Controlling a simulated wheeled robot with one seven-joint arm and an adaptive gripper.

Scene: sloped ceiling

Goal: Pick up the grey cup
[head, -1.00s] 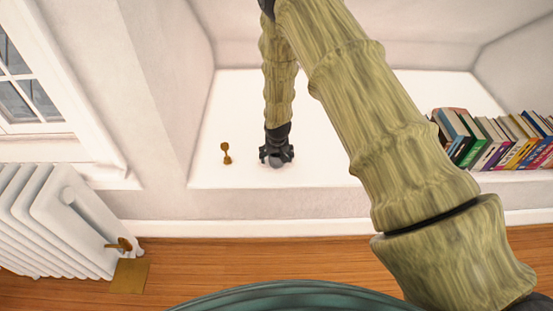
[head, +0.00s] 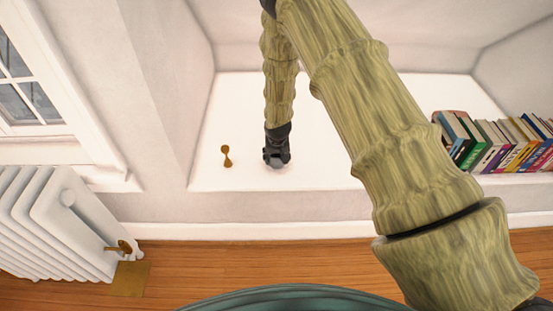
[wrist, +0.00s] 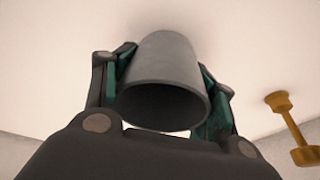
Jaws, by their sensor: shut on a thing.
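The grey cup (wrist: 165,75) is between the two fingers of my gripper (wrist: 167,85) in the wrist view, with its open rim toward the camera. The green-padded fingers press on its left and right sides, so my gripper is shut on it. In the head view my gripper (head: 276,158) is at the white ledge (head: 330,178), and only a small part of the grey cup (head: 276,167) shows below it. I cannot tell whether the cup touches the ledge.
A small gold hourglass-shaped object (head: 227,156) stands left of my gripper; it also shows in the wrist view (wrist: 292,128). A row of books (head: 495,140) stands at the right of the ledge. A white radiator (head: 55,220) is at the lower left.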

